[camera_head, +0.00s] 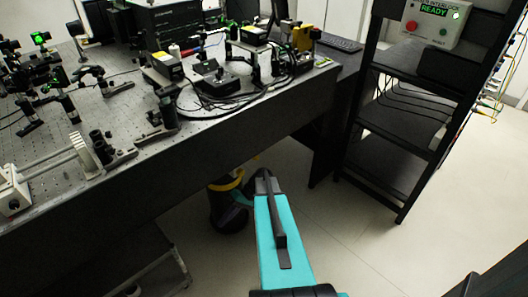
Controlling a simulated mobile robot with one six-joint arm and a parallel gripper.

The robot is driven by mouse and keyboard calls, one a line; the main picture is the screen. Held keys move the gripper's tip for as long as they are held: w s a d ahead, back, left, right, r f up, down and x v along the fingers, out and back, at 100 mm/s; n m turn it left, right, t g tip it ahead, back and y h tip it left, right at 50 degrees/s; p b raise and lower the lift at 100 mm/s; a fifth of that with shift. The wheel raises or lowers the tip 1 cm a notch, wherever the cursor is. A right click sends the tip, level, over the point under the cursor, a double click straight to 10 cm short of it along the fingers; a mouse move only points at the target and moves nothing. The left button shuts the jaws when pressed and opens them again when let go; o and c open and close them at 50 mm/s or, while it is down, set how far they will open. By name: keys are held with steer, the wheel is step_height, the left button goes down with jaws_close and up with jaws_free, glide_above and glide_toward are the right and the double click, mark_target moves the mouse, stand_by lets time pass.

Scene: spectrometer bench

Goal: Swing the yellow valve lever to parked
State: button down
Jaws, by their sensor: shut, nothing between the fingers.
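I cannot make out a yellow valve lever for certain. A small yellow part (302,37) stands among the black mounts at the back right end of the optical bench, too small to tell its shape. Below the bench, a dark round shape with a yellow band (229,184) shows beside my teal arm; I cannot tell what it is. My arm reaches from the bottom edge toward the space under the bench's front edge. My gripper does not show clearly in this view.
The perforated bench (120,90) carries several optical mounts and cables. At right stands a black shelf rack (395,150) with a control box (432,22) reading READY, with red and green buttons. A keyboard (338,41) lies behind. Light floor (335,225) between bench and rack is clear.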

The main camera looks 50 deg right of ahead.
steer(key=s+d+r+t, duration=0.2)
steer(key=d+r+t, duration=0.1)
steer(key=d+r, duration=0.4)
steer(key=s+d+r+n+t, duration=0.1)
steer(key=s+d+r+t, duration=0.1)
steer(key=d+r, duration=0.6)
steer(key=s+d+r+n+t, duration=0.1)
steer(key=d+r+t, duration=0.3)
steer(key=d, duration=1.2)
step_height(320, 180, up, 4)
steer(key=shift+s+d+f+y, duration=0.1)
steer(key=shift+s+d+y, duration=0.2)
steer(key=shift+s, duration=0.45)
steer(key=shift+w, duration=0.1)
steer(key=x, duration=1)
steer(key=shift+r, duration=0.25)
